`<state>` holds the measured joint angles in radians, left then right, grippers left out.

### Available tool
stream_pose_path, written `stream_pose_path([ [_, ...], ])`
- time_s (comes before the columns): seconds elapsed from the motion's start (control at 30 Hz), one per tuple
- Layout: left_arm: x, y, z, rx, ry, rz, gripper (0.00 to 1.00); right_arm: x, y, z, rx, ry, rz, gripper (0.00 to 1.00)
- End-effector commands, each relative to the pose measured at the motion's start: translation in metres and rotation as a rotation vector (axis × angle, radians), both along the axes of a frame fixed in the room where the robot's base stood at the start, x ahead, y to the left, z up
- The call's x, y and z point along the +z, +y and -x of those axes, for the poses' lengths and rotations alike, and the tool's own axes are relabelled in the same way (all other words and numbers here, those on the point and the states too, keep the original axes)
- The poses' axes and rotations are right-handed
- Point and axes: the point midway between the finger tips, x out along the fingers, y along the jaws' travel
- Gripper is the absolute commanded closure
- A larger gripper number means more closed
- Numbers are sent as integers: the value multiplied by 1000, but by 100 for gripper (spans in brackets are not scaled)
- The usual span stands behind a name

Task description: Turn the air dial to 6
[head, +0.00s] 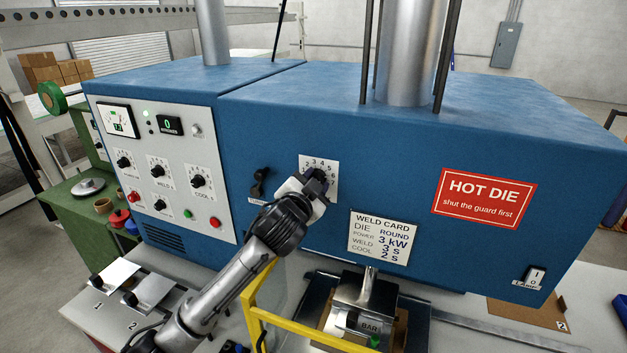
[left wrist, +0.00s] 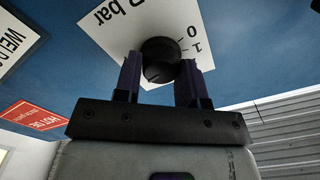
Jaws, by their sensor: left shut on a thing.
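The air dial is a round black knob (left wrist: 160,60) on a white scale plate (head: 331,186) on the blue front of the machine. In the head view the plate shows numbers along its top, and my gripper covers most of the knob. In the left wrist view the plate shows "bar", 0 and 1, upside down. My left gripper (head: 318,180) is at the dial, its two dark fingers on either side of the knob, shut on it; it also shows in the left wrist view (left wrist: 160,82). The knob's pointer cannot be made out. My right gripper is not in view.
A black lever (head: 259,184) sits left of the dial. A weld card (head: 382,237) and a red HOT DIE sign (head: 484,199) are to the right. A control panel (head: 165,172) with several knobs is at left. A yellow guard frame (head: 262,318) stands below, near my forearm.

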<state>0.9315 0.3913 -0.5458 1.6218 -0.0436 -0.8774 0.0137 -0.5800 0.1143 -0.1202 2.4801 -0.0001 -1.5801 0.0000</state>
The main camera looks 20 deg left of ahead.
Motion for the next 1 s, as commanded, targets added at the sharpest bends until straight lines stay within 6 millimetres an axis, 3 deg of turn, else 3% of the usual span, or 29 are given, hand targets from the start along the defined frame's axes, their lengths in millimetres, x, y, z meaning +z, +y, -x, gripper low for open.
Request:
stream_pose_path([
  [0.33, -1, 0, 0, 1, 1, -3, 86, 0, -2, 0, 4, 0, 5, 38],
  [0.37, -1, 0, 0, 1, 1, -3, 61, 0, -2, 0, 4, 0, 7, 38],
  [0.6, -1, 0, 0, 1, 1, -2, 38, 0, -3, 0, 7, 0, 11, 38],
  [1.0, -1, 0, 9, 0, -2, -2, 37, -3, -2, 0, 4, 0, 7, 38],
])
